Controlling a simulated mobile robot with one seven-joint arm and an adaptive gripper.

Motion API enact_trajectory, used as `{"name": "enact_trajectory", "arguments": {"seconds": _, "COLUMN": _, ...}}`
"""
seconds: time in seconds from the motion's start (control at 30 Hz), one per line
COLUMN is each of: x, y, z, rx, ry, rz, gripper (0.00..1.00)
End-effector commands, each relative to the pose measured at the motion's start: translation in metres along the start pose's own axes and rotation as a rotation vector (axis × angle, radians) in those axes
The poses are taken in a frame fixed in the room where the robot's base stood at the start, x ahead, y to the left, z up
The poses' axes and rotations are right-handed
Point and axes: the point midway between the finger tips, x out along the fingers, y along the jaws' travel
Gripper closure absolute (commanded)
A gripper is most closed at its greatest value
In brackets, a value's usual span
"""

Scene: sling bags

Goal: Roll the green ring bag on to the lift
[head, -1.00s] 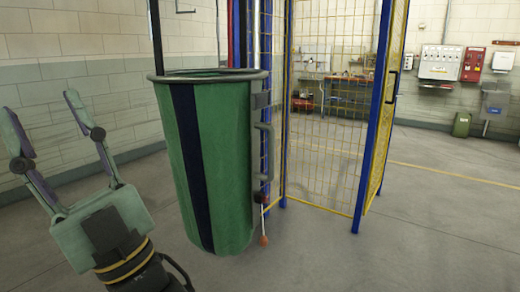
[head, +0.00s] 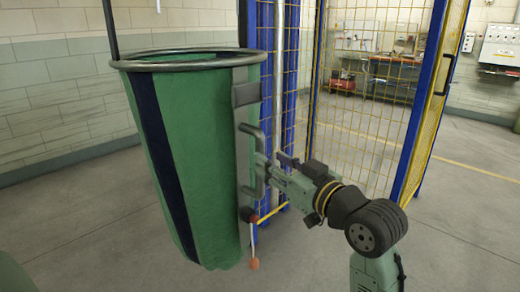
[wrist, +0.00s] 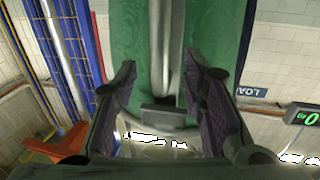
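The green ring bag (head: 215,150) is a tall green tub-shaped bag with a dark blue stripe and a grey ring (head: 190,60) round its open top. A grey bar handle (head: 258,150) sticks out from its right side. My gripper (head: 268,172) is at that handle, coming from the right. In the wrist view my gripper (wrist: 163,78) has its two fingers apart, with the grey handle bar (wrist: 162,40) showing between them and green cloth behind. I cannot tell whether they touch the bar. The lift appears to be the blue and yellow mesh cage (head: 375,120); its floor is hidden.
A mesh gate (head: 432,95) stands open at the cage's right. A lever with an orange end (head: 254,264) hangs by the bag's lower right. A workbench (head: 385,88) is visible through the mesh. A green-lit display (wrist: 308,117) shows in the wrist view. Floor at right is clear.

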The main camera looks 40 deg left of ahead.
Motion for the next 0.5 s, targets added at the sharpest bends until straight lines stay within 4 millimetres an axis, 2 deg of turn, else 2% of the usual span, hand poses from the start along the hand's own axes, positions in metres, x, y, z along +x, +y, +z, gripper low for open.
{"name": "enact_trajectory", "arguments": {"seconds": 0.1, "x": 0.023, "y": -0.001, "z": -0.003, "rx": 0.003, "ry": -0.001, "rz": -0.004, "gripper": 0.62}}
{"name": "enact_trajectory", "arguments": {"seconds": 0.23, "x": 0.042, "y": 0.0, "z": -0.002, "rx": 0.002, "ry": 0.001, "rz": -0.002, "gripper": 0.62}}
{"name": "enact_trajectory", "arguments": {"seconds": 0.5, "x": 0.056, "y": 0.0, "z": -0.001, "rx": 0.0, "ry": 0.002, "rz": 0.001, "gripper": 0.62}}
